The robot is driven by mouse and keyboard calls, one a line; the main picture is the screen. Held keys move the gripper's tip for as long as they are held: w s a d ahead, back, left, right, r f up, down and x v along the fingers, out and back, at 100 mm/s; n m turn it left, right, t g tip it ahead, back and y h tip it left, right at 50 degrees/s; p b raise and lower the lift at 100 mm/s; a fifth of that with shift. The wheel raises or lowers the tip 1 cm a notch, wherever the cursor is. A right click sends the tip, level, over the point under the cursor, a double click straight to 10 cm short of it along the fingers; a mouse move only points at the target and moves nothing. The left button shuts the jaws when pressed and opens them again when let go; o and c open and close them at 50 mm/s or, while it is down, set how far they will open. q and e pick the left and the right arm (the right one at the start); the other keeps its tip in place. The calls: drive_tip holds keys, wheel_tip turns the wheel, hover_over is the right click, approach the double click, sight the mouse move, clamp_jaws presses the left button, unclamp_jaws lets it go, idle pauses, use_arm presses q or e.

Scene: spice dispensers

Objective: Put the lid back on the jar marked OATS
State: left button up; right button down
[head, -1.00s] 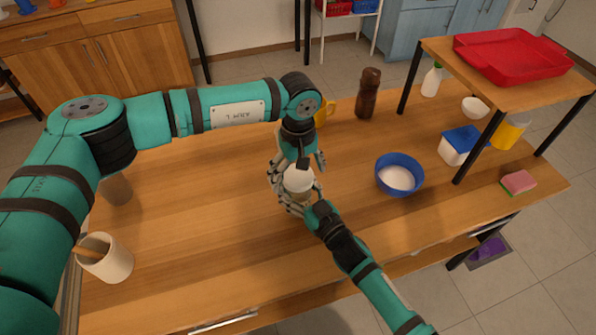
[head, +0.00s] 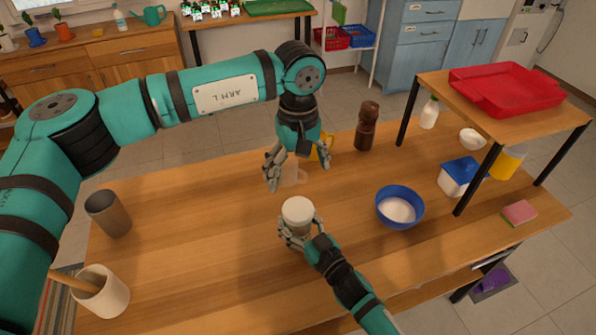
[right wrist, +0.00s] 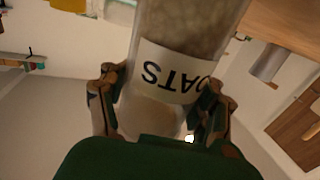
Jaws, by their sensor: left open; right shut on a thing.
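The OATS jar (head: 296,228) is clear, and a white lid (head: 297,209) sits on its top. The right wrist view shows the jar (right wrist: 185,30) close up, its white label with OATS reading upside down. My right gripper (head: 295,240) is shut on the jar's body; its fingers (right wrist: 160,95) lie on both sides of the glass. My left gripper (head: 298,172) is open and empty, above and behind the jar, clear of the lid. Whether the lid is fully seated cannot be told.
A brown mill (head: 367,127), a blue bowl (head: 400,208) and a shelf with a red tray (head: 507,88) are to the right.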

drive_tip(key=shift+c, duration=0.7)
unclamp_jaws()
drive_tip(key=v, duration=1.2)
